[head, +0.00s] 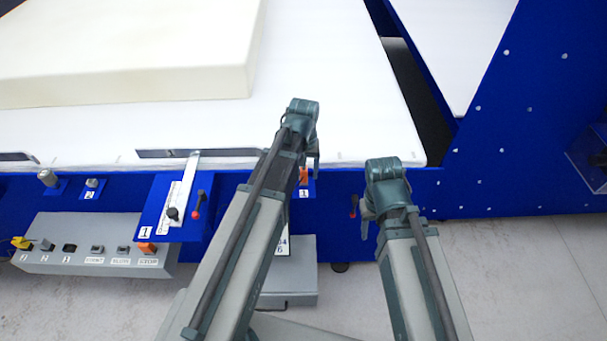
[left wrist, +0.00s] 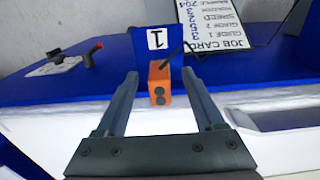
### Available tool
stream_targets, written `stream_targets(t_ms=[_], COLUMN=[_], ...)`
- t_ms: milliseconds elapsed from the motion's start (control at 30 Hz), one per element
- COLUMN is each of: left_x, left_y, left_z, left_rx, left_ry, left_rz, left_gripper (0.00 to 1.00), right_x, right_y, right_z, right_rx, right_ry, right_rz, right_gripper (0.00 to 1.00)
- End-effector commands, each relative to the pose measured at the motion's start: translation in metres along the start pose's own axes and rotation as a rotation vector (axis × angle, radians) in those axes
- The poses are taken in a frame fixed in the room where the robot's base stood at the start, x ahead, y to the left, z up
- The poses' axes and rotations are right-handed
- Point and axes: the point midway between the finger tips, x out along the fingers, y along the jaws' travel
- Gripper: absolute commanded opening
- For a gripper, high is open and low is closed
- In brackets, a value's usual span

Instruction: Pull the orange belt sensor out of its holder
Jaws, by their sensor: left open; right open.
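The orange belt sensor (left wrist: 159,85) is a small block with two dark round spots on its face and a dark cable or rod at its upper right. It sits against a blue holder plate (left wrist: 178,33) labelled 1. My left gripper (left wrist: 159,74) is open, its fingers to either side of the sensor with gaps visible. In the head view the sensor (head: 304,176) shows partly behind my left gripper (head: 313,160). My right gripper (head: 366,222) is open near the table's front edge, right of the sensor; its fingers are mostly hidden.
A cream foam block (head: 130,50) lies on the white belt (head: 330,80). A blue guide plate (head: 160,225) with a red-knobbed lever and a grey control box (head: 95,250) stand left of my arms. A job card (left wrist: 215,25) lies beyond the sensor.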

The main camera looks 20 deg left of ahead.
Motion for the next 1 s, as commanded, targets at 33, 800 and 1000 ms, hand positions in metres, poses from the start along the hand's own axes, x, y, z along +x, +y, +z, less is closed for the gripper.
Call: stream_targets(t_ms=[33,800,1000], left_x=[0.0000,0.0000,0.0000], left_y=[0.0000,0.0000,0.0000], left_z=[0.0000,0.0000,0.0000], left_rx=[0.000,0.000,0.000], left_ry=[0.000,0.000,0.000], left_rz=[0.000,0.000,0.000], left_gripper=[0.70,0.02,0.00], right_x=[0.0000,0.0000,0.0000], right_y=[0.0000,0.0000,0.0000], right_z=[0.0000,0.0000,0.0000], right_rx=[0.000,0.000,0.000], right_ry=[0.000,0.000,0.000], right_rz=[0.000,0.000,0.000], right_gripper=[0.50,0.50,0.50])
